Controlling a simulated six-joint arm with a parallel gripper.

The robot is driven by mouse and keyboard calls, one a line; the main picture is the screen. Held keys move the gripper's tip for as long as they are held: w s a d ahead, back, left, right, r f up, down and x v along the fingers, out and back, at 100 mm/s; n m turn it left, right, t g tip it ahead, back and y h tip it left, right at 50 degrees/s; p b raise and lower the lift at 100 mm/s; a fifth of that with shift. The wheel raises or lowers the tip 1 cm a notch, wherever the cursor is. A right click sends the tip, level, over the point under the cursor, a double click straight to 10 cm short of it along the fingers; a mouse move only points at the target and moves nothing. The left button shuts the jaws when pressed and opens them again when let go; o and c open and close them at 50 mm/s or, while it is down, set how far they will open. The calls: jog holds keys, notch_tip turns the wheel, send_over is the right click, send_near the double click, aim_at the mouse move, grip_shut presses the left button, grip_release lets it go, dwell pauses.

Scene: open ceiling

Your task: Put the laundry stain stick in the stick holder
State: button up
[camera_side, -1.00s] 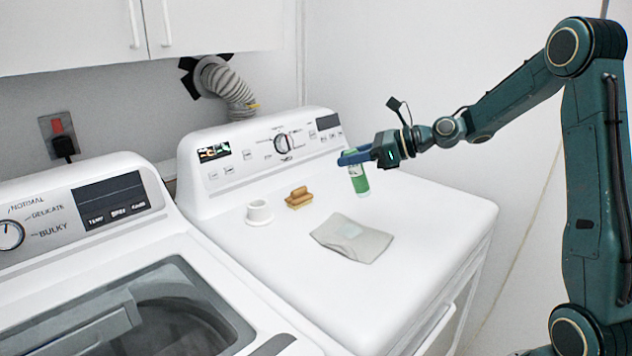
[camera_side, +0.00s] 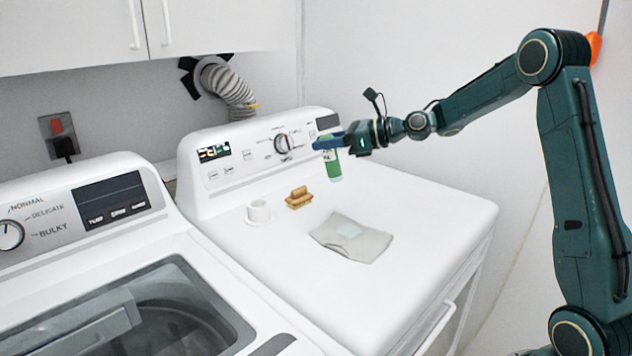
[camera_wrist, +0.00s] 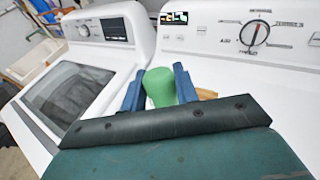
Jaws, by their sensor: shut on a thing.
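The laundry stain stick (camera_side: 333,165) is a green and white tube held upright above the dryer top. My gripper (camera_side: 328,143) is shut on its upper part. In the wrist view the stick's green end (camera_wrist: 160,87) sits between the blue fingers of my gripper (camera_wrist: 159,88). The stick holder (camera_side: 259,211) is a small white cup on a flat base, standing on the dryer top to the left of and lower than the stick. The holder is not visible in the wrist view.
A brown wooden brush (camera_side: 299,197) lies just right of the holder. A grey cloth (camera_side: 340,245) with a pale patch lies in front on the dryer top (camera_side: 430,220). The dryer's control panel (camera_side: 225,165) rises behind. A washer (camera_side: 60,270) stands to the left.

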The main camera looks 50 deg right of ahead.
jog(key=w+a+r+t, duration=0.1)
jog(key=w+a+r, duration=0.3)
jog(key=w, duration=0.5)
notch_tip(320, 180, up, 4)
jog(key=r+t+y, duration=0.1)
jog(key=y, duration=0.1)
send_over(259, 211)
jog(key=w+d, duration=0.2)
jog(key=w, duration=0.1)
notch_tip(259, 211, down, 16)
jog(key=shift+s+a+f, duration=0.15)
jog(key=shift+s+a, duration=0.05)
jog(key=shift+s, duration=0.05)
jog(key=shift+f, duration=0.1)
jog(key=shift+f, duration=2)
jog(key=shift+f, duration=0.1)
jog(key=o, duration=1)
jog(key=shift+c, duration=0.2)
